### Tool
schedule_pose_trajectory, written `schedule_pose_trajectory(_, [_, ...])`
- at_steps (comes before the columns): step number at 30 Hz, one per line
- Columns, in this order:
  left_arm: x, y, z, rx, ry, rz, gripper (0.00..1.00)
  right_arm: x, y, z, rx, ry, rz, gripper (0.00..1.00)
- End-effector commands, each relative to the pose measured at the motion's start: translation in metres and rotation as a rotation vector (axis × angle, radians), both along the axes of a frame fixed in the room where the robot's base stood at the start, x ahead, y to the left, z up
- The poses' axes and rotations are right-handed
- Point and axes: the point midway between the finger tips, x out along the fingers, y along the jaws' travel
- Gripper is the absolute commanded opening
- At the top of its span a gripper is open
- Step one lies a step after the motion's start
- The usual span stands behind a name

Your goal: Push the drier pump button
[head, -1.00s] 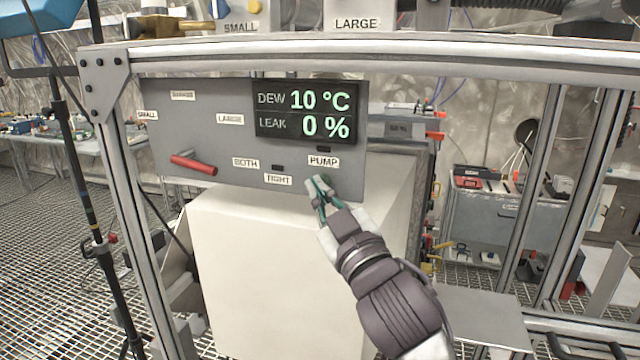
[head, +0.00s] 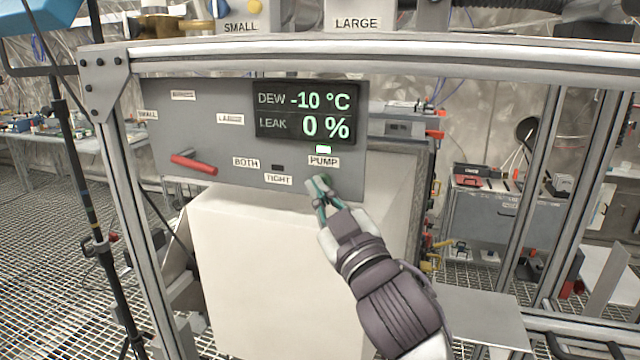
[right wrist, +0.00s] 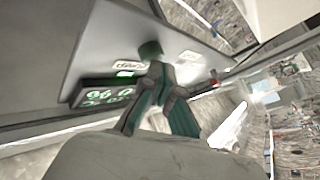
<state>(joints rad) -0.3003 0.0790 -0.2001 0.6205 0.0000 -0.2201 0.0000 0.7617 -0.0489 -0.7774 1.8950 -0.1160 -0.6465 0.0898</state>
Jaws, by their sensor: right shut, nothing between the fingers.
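The grey control panel (head: 210,145) hangs on the metal frame. Its display (head: 307,111) reads DEW -10 °C and LEAK 0 %. A small light above the PUMP label (head: 323,161) is lit white-green; it also shows lit in the right wrist view (right wrist: 125,74). My right gripper (head: 318,184) is shut and empty, its fingertips at the panel's lower edge just below the PUMP label. In the right wrist view the shut fingers (right wrist: 152,52) point at the panel. My left gripper is not in view.
A red lever (head: 193,164) sticks out of the panel's left part. A large pale box (head: 290,265) stands below the panel. Metal posts (head: 140,210) and a top rail (head: 400,51) surround it. Benches with equipment stand behind on both sides.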

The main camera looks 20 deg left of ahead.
Motion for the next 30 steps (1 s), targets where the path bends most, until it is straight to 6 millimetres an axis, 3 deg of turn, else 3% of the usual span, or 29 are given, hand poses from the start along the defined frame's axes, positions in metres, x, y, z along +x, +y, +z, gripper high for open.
schedule_pose_trajectory(18, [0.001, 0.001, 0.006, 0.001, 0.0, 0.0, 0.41, -0.055, 0.002, 0.0, 0.001, 0.001, 0.001, 0.0])
schedule_pose_trajectory(30, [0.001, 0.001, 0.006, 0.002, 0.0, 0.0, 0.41, -0.06, 0.002, 0.0, 0.001, 0.001, 0.0, 0.0])
